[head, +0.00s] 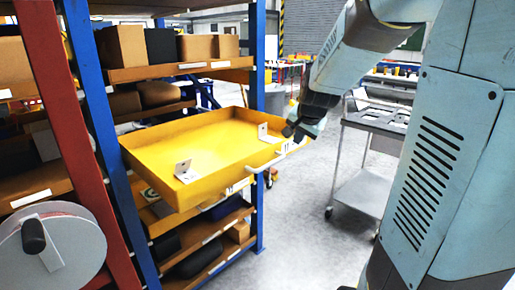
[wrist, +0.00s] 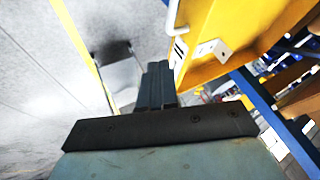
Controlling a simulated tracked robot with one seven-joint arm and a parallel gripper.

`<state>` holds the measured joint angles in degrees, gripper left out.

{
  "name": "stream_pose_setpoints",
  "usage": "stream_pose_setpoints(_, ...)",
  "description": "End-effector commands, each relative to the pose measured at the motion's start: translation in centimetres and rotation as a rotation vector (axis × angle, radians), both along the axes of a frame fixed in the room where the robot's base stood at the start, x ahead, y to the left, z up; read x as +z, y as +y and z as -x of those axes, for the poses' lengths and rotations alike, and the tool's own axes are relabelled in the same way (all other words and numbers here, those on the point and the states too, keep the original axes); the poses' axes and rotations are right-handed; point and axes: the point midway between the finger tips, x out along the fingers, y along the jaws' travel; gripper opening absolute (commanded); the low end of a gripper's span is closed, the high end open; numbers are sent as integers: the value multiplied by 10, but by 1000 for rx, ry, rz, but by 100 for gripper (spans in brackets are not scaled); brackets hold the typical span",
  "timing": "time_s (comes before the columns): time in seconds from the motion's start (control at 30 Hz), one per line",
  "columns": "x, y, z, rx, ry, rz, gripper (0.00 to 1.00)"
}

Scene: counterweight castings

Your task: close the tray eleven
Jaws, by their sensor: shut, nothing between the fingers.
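A yellow tray (head: 210,150) juts far out of the blue-posted rack, open at the top. It holds two small white bracket-like pieces and looks otherwise empty. A pale handle (head: 280,157) runs along its front face, with a white label beside it. My gripper (head: 293,130) is at the tray's far right front corner, close to the front face; whether it touches cannot be told. In the wrist view my gripper's dark fingers (wrist: 157,82) are together and empty. The tray's yellow wall (wrist: 222,35) is just right of them, with the handle (wrist: 172,15) above.
The rack's shelves (head: 185,70) hold brown and dark boxes above and below the tray. A red post and a grey reel (head: 75,250) stand at the left. A grey trolley (head: 375,120) stands behind to the right. The floor (head: 300,215) before the tray is clear.

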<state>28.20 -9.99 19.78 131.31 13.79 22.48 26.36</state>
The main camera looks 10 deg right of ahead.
Motion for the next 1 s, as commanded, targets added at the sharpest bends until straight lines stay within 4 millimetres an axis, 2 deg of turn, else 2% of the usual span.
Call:
stream_pose_setpoints(0.1,-7,-9,-14,-45,-11,-31,0)
stream_pose_setpoints(0.37,-18,-13,-26,-66,-16,-46,0)
stream_pose_setpoints(1.0,-83,-15,-74,-60,-15,-45,0)
